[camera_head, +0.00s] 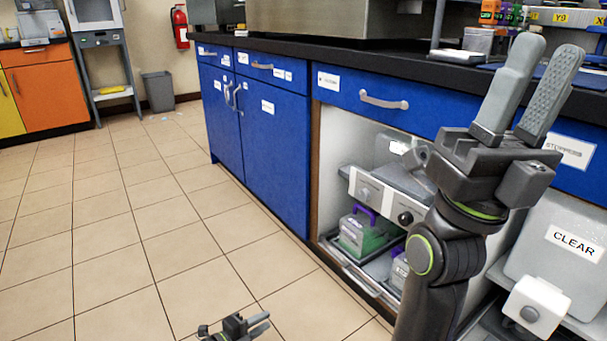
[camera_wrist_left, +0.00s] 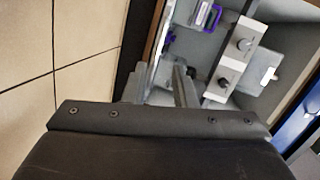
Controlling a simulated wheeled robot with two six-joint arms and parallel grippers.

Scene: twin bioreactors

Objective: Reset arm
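My left gripper (camera_head: 258,323) is low in the head view, at the bottom edge above the tiled floor. Its two fingers point right, toward the open cabinet; in the left wrist view its fingers (camera_wrist_left: 163,84) stand apart with nothing between them. My right gripper (camera_head: 548,46) is raised at the right of the head view, in front of the blue drawer and counter. Its two grey fingers point up, stand apart and hold nothing. The right arm hides part of the open cabinet behind it.
The open cabinet bay holds a grey-white unit with knobs (camera_head: 365,190) and a purple-handled box (camera_head: 360,232). A black counter (camera_head: 300,52) runs above blue cabinets (camera_head: 265,110). A clear-labelled panel (camera_head: 560,250) is at right. The tiled floor (camera_head: 110,230) at left is clear.

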